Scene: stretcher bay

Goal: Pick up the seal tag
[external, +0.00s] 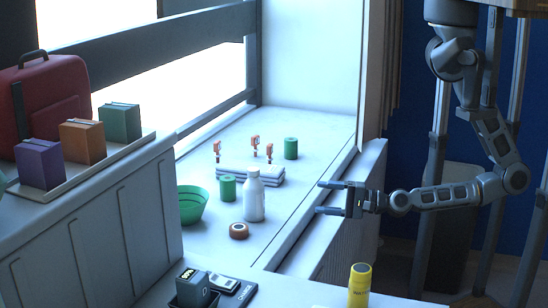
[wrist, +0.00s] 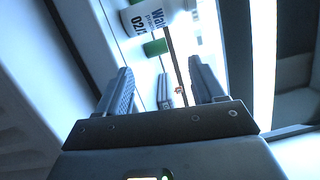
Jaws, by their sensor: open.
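Three small red-orange upright pieces, one at the left (external: 217,149), one in the middle (external: 254,143) and one at the right (external: 269,151), stand at a white stack on the white counter. One may be the seal tag; I cannot tell which. My gripper (external: 321,197) is open, its fingers pointing left, at the counter's right edge and apart from these pieces. In the wrist view my gripper (wrist: 160,78) is open too. A thin dark strip (wrist: 174,62) shows between the fingers, with a tiny orange spot low on it; what it is stays unclear.
A white bottle (external: 254,198), a green can (external: 227,188), another green can (external: 291,148), a green bowl (external: 192,206) and a brown ring-like item (external: 239,231) stand on the counter (external: 290,215). A yellow container (external: 360,284) stands in front.

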